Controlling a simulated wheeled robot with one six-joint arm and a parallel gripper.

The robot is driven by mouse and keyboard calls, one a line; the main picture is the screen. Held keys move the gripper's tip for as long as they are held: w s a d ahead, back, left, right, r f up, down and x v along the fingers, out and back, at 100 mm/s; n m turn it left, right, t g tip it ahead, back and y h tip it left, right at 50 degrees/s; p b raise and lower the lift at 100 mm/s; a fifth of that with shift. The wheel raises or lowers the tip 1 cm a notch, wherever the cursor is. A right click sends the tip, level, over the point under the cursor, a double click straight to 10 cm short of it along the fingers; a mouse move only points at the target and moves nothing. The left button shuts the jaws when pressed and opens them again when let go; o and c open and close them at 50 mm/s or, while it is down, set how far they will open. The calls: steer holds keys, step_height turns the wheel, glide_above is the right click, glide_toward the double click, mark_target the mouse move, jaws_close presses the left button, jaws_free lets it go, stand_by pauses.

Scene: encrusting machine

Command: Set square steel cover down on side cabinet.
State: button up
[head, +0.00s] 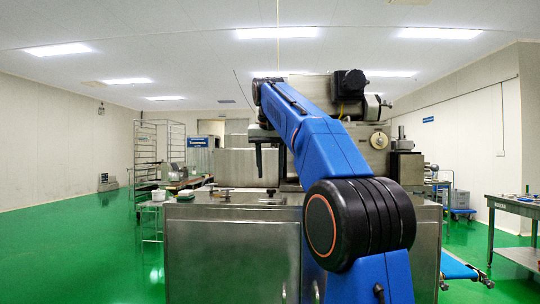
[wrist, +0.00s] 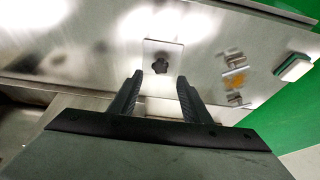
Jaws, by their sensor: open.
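The square steel cover (wrist: 173,47), a thin shiny plate with a black knob at its middle, lies flat on the steel top of the side cabinet (wrist: 95,50) in the wrist view. In the head view the cabinet (head: 235,240) stands in front of me. A small dark knob shows on its top there, left of my arm. My gripper (wrist: 156,87) is open, its two black fingers apart with nothing held between them. The cover lies beyond the fingertips, its knob roughly in line with the gap. In the head view my gripper (head: 268,160) hangs above the cabinet top, partly behind my blue arm.
Small metal fittings with an orange piece (wrist: 235,80) lie beside the cover, and a white-and-green block (wrist: 293,68) sits near the cabinet edge. The machine (head: 375,145) rises behind my arm. A wire rack (head: 147,150) stands at left. Green floor (head: 75,245) is clear at left.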

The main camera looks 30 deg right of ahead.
steer(key=v, duration=0.6)
steer(key=shift+s+r, duration=0.1)
steer(key=s+a+f+n+y, duration=0.1)
steer(key=s+a+f, duration=0.4)
steer(key=s+f, duration=0.6)
steer(key=s+a+f+n, duration=0.3)
steer(key=s+f, duration=0.9)
steer(key=f, duration=1)
steer(key=s+a+f+n+t+y, duration=0.1)
steer(key=s+a+f+n, duration=0.1)
steer(key=s+a+f, duration=0.5)
steer(key=s+f, duration=0.5)
steer(key=f, duration=0.5)
steer(key=shift+a+n+y, duration=0.3)
steer(key=shift+n, duration=0.1)
